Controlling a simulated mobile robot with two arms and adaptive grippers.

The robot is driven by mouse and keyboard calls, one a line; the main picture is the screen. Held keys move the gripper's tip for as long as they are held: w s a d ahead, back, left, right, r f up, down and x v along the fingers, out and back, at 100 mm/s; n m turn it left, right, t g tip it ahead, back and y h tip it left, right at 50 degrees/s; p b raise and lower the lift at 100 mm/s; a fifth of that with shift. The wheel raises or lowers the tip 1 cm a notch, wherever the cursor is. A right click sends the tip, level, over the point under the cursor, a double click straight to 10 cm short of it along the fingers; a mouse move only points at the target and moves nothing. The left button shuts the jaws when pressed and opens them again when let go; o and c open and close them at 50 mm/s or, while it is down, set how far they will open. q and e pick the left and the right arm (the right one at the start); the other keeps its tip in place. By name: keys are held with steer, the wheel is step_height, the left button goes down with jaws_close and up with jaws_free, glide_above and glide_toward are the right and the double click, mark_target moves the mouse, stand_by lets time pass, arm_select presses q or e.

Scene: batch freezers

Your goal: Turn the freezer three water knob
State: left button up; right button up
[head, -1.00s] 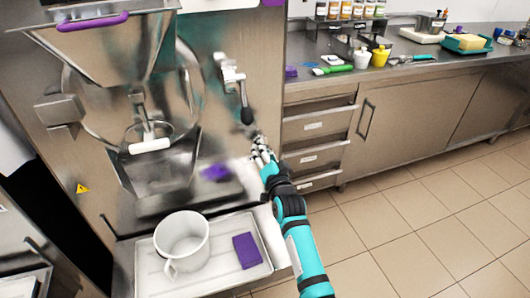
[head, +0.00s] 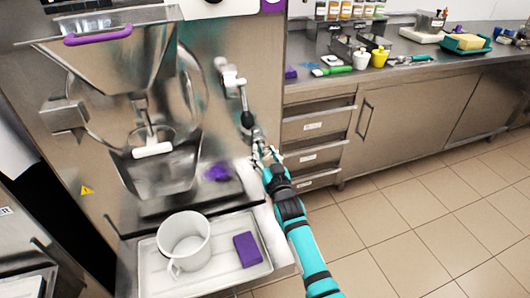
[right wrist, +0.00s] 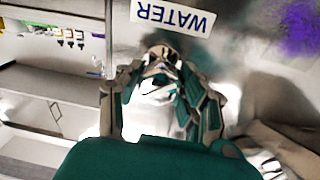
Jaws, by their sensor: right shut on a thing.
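The freezer's steel front (head: 215,120) fills the left of the head view. A white label reading WATER (right wrist: 172,16) is upside down at the top of the right wrist view. The shiny chrome water knob (right wrist: 160,58) is just below that label in the picture, between the fingers. My right gripper (head: 259,150) is at the freezer's right front edge, below the black-ended lever (head: 247,118). It also shows in the right wrist view (right wrist: 160,80), with its fingers shut around the knob. In the head view the fingers largely hide the knob. My left gripper is out of view.
A tray (head: 215,266) with a white jug (head: 184,240) and a purple block (head: 247,250) sits below the freezer's outlet. A counter with drawers (head: 312,127) stands to the right. The tiled floor (head: 430,230) is clear.

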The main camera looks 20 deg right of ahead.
steer(key=n, duration=0.5)
steer(key=shift+f+n+y, duration=0.1)
steer(key=shift+n+y, duration=0.2)
steer(key=shift+y, duration=0.1)
stand_by(0.3)
steer(key=o, duration=1.2)
steer(key=shift+s, duration=0.1)
steer(key=shift+s, duration=0.25)
steer(key=s, duration=1.1)
steer(key=shift+s+d+f, duration=0.1)
steer(key=shift+s+f, duration=0.1)
steer(key=shift+f, duration=0.05)
